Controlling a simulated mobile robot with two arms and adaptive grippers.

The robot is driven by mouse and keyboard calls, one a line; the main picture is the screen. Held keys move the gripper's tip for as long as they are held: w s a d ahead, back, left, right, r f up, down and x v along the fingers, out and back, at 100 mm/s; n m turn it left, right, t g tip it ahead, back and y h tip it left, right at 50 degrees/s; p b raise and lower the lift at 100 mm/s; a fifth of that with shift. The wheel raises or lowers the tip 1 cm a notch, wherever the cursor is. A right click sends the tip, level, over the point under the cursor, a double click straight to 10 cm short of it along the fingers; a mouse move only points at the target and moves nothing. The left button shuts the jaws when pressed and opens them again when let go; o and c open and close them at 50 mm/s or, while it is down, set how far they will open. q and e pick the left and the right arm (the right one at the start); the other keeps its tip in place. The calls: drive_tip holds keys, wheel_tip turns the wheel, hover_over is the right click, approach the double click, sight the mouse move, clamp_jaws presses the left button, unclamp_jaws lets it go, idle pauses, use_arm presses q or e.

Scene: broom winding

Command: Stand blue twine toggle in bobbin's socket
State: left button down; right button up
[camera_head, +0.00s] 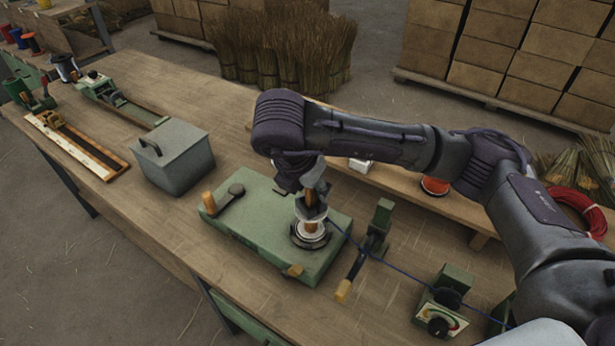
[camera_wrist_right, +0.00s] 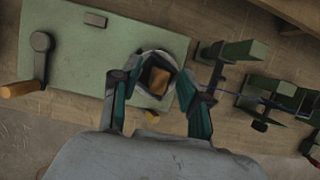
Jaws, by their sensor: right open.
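The bobbin (camera_head: 310,238) is a pale-rimmed spool on the green winder base (camera_head: 262,243). It also shows in the right wrist view (camera_wrist_right: 146,57), between my fingers. A wooden orange-tan toggle (camera_head: 309,227) stands roughly upright at the bobbin's middle; its end (camera_wrist_right: 158,82) shows in the wrist view. How deep it sits in the socket is hidden. Blue twine (camera_head: 395,266) runs from the bobbin to the right. My right gripper (camera_head: 311,204) is directly above the bobbin. In the wrist view its fingers (camera_wrist_right: 158,104) are spread on both sides of the toggle, apart from it. My left gripper is out of view.
A crank with a wooden handle (camera_head: 209,203) is on the base's left. A grey lidded box (camera_head: 175,160) stands farther left. A green twine guide (camera_head: 377,228) and a dial unit (camera_head: 440,306) stand to the right. The bench front by the grey box is clear.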

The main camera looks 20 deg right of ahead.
drive_tip(key=v, duration=1.1)
drive_tip(key=shift+r, duration=0.3)
